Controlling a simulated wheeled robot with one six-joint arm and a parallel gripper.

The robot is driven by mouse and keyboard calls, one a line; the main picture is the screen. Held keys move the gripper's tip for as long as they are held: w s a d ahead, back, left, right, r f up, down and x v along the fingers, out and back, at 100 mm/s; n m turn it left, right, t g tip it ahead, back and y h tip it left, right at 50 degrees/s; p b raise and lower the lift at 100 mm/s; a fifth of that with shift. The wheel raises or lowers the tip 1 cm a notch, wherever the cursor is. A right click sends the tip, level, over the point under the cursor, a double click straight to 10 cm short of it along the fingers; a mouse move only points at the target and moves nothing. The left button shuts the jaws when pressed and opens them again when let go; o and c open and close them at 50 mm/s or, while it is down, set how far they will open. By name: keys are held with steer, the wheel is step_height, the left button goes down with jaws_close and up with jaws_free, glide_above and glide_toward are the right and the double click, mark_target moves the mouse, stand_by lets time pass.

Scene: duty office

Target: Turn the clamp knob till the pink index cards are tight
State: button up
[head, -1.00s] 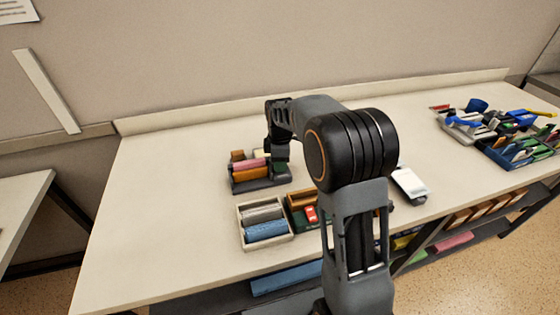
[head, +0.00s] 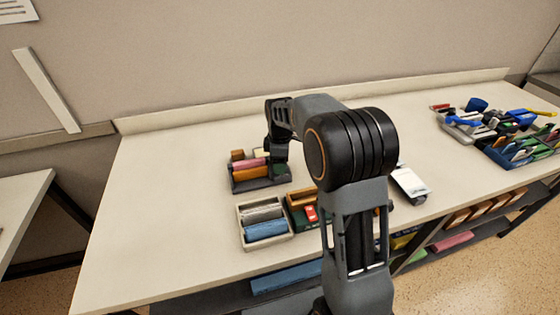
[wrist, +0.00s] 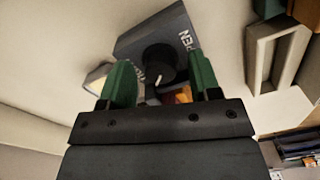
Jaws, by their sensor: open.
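The clamp is a dark grey block (wrist: 140,38) with white lettering, partly readable as "PEN". Its round black knob (wrist: 160,62) has a white mark and sits between the two green fingers of my gripper (wrist: 162,80) in the wrist view. The fingers are apart, one on each side of the knob; I cannot tell whether either touches it. In the head view my gripper (head: 279,158) is over the right part of a dark tray (head: 262,185). The pink index cards (head: 250,163) lie in this tray beside orange and brown blocks. My gripper hides the knob there.
A pale tray (head: 284,239) with grey and blue rolls stands in front, next to a green and brown box (head: 300,200). A white-topped item (head: 411,183) lies right of my arm. Cluttered trays (head: 510,155) fill the far right. The table's left side is clear.

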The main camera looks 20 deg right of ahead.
step_height(320, 180, up, 14)
steer(key=shift+w, duration=0.15)
stand_by(0.6)
